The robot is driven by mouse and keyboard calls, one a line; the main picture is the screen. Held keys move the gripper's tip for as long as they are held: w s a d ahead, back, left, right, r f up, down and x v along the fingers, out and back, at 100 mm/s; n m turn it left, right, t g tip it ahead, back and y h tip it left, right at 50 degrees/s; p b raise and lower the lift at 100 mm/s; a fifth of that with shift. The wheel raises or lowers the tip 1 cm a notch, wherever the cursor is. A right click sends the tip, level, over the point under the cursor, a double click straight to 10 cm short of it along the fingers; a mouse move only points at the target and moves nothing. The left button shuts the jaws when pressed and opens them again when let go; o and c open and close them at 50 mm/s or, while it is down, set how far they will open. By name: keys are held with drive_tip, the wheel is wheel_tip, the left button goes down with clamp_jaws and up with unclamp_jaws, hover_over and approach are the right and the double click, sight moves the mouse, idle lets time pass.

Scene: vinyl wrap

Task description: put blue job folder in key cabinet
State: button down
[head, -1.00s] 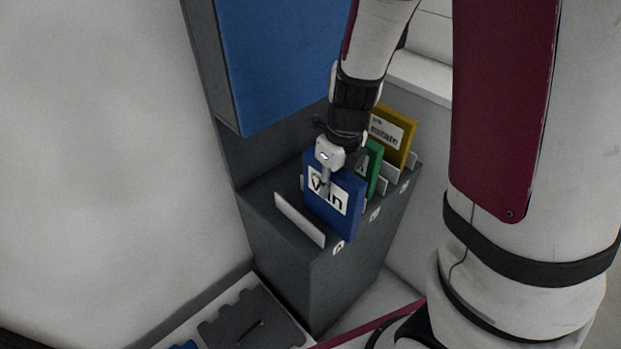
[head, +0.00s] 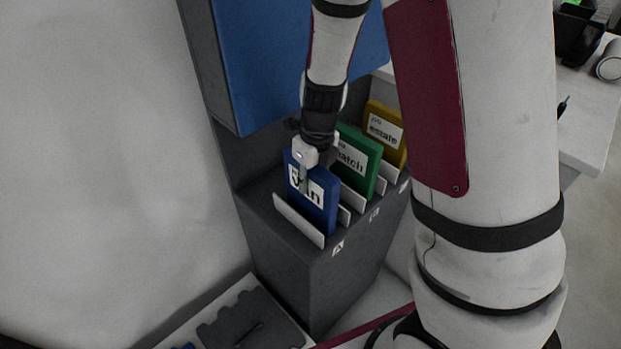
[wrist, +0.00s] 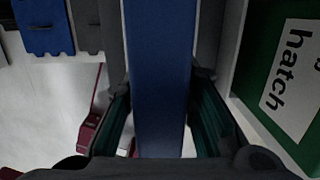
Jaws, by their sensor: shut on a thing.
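The blue job folder (head: 321,211) stands upright on the grey ledge, beside the left white divider (head: 298,221) near label A. My gripper (head: 304,172) is shut on its upper edge, from above. In the wrist view the blue folder (wrist: 160,112) runs between my two fingers (wrist: 160,82). The folder's lower edge is hidden, so I cannot tell whether it rests on the ledge. A blue panel (head: 285,60) on a grey housing hangs above the ledge; it may be the key cabinet, and it looks shut.
A green folder (head: 360,160) and a yellow folder (head: 387,134) stand in the slots to the right, between white dividers. A grey tray (head: 250,325) lies low in front. My own arm fills the right side. A white table (head: 595,110) is at far right.

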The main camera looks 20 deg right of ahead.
drive_tip(key=shift+f, duration=0.15)
drive_tip(key=c, duration=1.3)
unclamp_jaws()
drive_tip(key=r, duration=0.4)
drive_tip(key=s+r+p, duration=0.1)
drive_tip(key=r, duration=0.2)
drive_tip(key=r+p, duration=0.1)
drive_tip(key=r, duration=0.3)
drive_tip(key=shift+s+d+r, duration=0.15)
drive_tip(key=shift+d+r, duration=0.1)
drive_tip(key=shift+r, duration=0.05)
drive_tip(key=shift+s+r, duration=0.1)
drive_tip(key=shift+r, duration=0.4)
drive_tip(key=shift+s+a+r+n+t+h, duration=0.1)
drive_tip(key=shift+s+r+n+t, duration=0.65)
drive_tip(key=shift+s+r+n, duration=3.35)
drive_tip(key=shift+s+a+r+n+t+h, duration=0.1)
drive_tip(key=shift+s+r+n+t, duration=0.75)
drive_tip(key=shift+s+n, duration=3.55)
drive_tip(key=shift+s+a+r+n+t+h, duration=0.1)
drive_tip(key=shift+s+r+n+t, duration=0.8)
drive_tip(key=shift+r+n, duration=4.1)
